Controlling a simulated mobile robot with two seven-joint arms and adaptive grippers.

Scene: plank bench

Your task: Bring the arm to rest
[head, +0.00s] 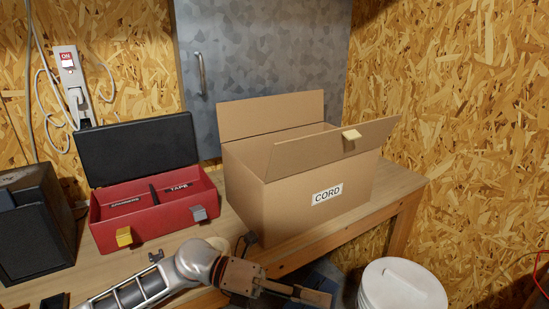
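My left arm reaches in from the bottom left, low in front of the bench (405,190). My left gripper (312,294) is near the bottom centre, below and in front of the cardboard box, and points right. It is apart from the box. Its fingers are seen nearly edge-on, so I cannot tell whether they are open or shut, and I see no object clearly held. My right gripper is not in view.
An open cardboard box (275,205) labelled CORD stands on the bench, its front flap raised. Left of it are an open red toolbox (150,222) with a black lid and a black speaker-like box (35,235). A white bucket (402,285) stands below right.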

